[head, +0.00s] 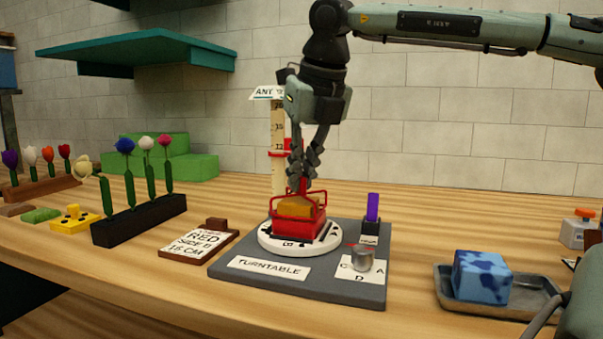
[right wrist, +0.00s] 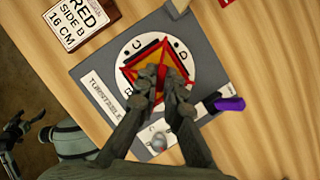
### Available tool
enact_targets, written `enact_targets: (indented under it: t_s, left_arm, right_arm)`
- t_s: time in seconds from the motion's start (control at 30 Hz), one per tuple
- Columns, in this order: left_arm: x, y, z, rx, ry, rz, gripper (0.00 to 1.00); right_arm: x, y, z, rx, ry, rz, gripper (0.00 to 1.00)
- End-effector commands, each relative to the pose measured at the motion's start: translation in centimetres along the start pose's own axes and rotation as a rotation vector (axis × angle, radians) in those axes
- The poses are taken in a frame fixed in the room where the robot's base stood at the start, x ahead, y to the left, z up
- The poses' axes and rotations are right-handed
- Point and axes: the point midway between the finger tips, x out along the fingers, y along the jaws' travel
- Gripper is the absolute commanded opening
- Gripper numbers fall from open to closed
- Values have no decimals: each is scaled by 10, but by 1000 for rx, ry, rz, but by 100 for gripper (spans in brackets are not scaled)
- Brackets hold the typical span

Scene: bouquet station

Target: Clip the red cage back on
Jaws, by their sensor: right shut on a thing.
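The red cage (head: 322,212) is an open frame around an orange block (head: 297,207) on the white round turntable plate (head: 265,238). My right gripper (head: 303,188) points down from above, shut on the top of the cage. In the right wrist view the cage (right wrist: 134,65) shows as red bars over the orange block, with the fingertips at its middle. Whether its lower edge is fastened or just resting cannot be told. What looks like my left gripper (right wrist: 22,128) shows at the left of the right wrist view, away from the turntable; its jaws are unclear.
A height ruler (head: 278,125) stands behind the turntable. A purple-handled tool (head: 372,208) and a metal knob (head: 362,260) are on the grey base (head: 240,287).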

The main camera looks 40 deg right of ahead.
Motion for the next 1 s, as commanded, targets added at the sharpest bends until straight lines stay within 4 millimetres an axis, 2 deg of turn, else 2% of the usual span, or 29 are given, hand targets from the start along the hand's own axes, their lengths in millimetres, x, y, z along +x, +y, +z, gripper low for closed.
enact_targets:
  t_s: [0.33, 0.37, 0.53, 0.77, 0.9, 1.0]
  left_arm:
    - [1, 0, 0, 0, 0, 0, 86]
    - [1, 0, 0, 0, 0, 0, 86]
    - [1, 0, 0, 0, 0, 0, 86]
    - [1, 0, 0, 0, 1, 0, 86]
    - [1, 0, 0, 0, 1, 0, 86]
    - [1, 0, 0, 0, 1, 0, 86]
  right_arm:
    - [0, 0, 0, 0, 0, 0, 0]
    - [0, 0, 0, 0, 0, 0, 10]
    - [0, 0, 0, 0, 0, 0, 31]
    - [0, 0, 0, 0, 0, 0, 33]
    - [0, 0, 0, 0, 0, 0, 51]
    - [0, 0, 0, 0, 0, 0, 53]
